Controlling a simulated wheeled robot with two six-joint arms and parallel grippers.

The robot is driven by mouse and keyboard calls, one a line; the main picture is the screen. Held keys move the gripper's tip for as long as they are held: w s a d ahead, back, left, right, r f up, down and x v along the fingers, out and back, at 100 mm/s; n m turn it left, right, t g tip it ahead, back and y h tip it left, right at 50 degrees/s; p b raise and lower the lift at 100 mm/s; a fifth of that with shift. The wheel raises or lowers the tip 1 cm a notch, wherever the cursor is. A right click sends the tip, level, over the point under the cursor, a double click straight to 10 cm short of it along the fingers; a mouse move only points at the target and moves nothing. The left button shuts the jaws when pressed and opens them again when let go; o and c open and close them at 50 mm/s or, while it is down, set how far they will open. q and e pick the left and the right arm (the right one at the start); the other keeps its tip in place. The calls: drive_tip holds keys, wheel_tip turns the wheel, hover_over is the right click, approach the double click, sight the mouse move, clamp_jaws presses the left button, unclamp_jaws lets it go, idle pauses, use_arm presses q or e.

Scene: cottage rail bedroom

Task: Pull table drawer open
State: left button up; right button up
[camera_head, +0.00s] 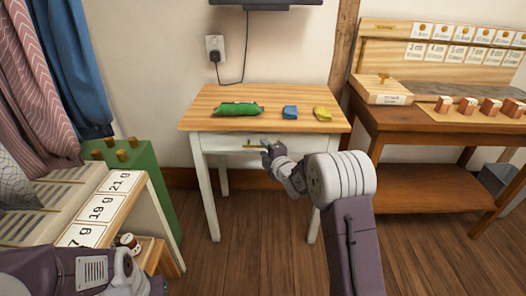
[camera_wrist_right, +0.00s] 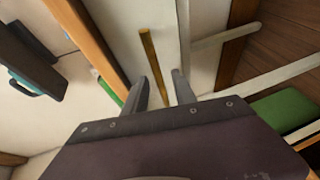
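The small table (camera_head: 195,122) has a wooden top and white legs. Its white drawer front (camera_head: 225,143) looks closed, flush with the frame. A thin brass bar handle (camera_head: 252,147) is on the drawer front. My right gripper (camera_head: 265,148) is at the right end of the handle. In the right wrist view the brass bar (camera_wrist_right: 150,52) runs into the gap between the two separated fingers of my right gripper (camera_wrist_right: 162,84). The fingers look open, and I cannot tell whether they touch the bar. My left arm shows at the lower left, but its fingers are not visible.
On the tabletop lie a green pouch (camera_head: 238,108), a blue item (camera_head: 290,112) and a yellow item (camera_head: 322,114). A brown workbench (camera_head: 400,120) stands at the right. A shelf unit with number cards (camera_head: 102,207) is at the left. Wooden floor (camera_head: 262,240) is clear before the table.

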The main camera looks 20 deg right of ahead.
drive_tip(key=shift+x, duration=1.05)
clamp_jaws()
idle(0.6)
